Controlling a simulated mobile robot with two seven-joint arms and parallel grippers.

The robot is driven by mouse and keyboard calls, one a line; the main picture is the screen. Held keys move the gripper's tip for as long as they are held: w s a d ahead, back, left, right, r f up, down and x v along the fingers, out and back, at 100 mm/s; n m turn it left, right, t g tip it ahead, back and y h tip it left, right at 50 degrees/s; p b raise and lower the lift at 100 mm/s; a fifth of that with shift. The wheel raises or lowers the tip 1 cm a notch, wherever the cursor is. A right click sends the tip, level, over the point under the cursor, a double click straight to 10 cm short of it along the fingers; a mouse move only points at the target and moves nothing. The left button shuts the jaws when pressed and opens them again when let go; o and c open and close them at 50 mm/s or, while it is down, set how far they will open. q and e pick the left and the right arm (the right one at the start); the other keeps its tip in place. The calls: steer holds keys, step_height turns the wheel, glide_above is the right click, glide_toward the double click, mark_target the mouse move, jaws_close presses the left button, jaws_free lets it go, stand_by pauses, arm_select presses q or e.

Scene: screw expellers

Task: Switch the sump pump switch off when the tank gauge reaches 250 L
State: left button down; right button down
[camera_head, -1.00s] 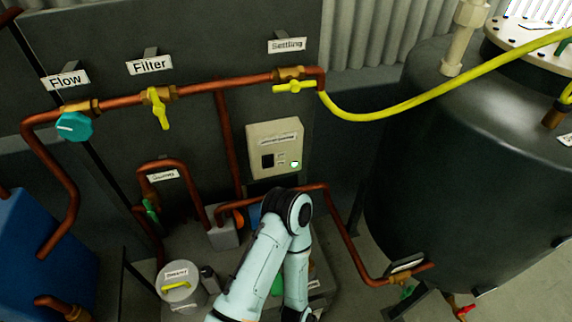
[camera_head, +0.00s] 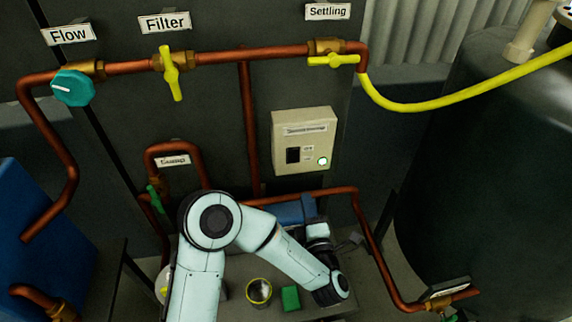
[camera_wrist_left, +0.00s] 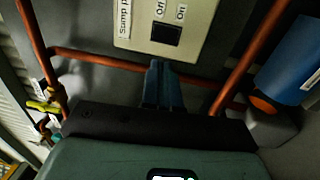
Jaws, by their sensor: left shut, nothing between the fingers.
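The sump pump switch is a black rocker (camera_head: 293,155) on a cream control box (camera_head: 305,125) on the dark panel. A green light (camera_head: 322,161) glows at the box's lower right. In the left wrist view the rocker (camera_wrist_left: 166,33) sits beside the words Off and On; its position is too dark to tell. My left gripper (camera_head: 309,203) is below the box. In the left wrist view its blue fingers (camera_wrist_left: 160,75) are shut and empty, pointing at the rocker with a gap visible. No tank gauge reading is legible. My right gripper is not in view.
Copper pipes run above and below the box, the lower one (camera_head: 340,190) close to my gripper. A teal Flow knob (camera_head: 73,88) and yellow Filter (camera_head: 171,72) and Settling (camera_head: 332,60) handles are on the upper pipe. A dark tank (camera_head: 490,170) stands at right.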

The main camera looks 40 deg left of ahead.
arm_select(q)
steer(key=shift+r, duration=0.1)
steer(key=p, duration=0.2)
glide_toward(294, 153)
steer(key=x, duration=0.7)
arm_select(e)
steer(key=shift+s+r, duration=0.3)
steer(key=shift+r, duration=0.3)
arm_select(q)
steer(key=shift+r, duration=0.15)
steer(key=shift+a, duration=0.1)
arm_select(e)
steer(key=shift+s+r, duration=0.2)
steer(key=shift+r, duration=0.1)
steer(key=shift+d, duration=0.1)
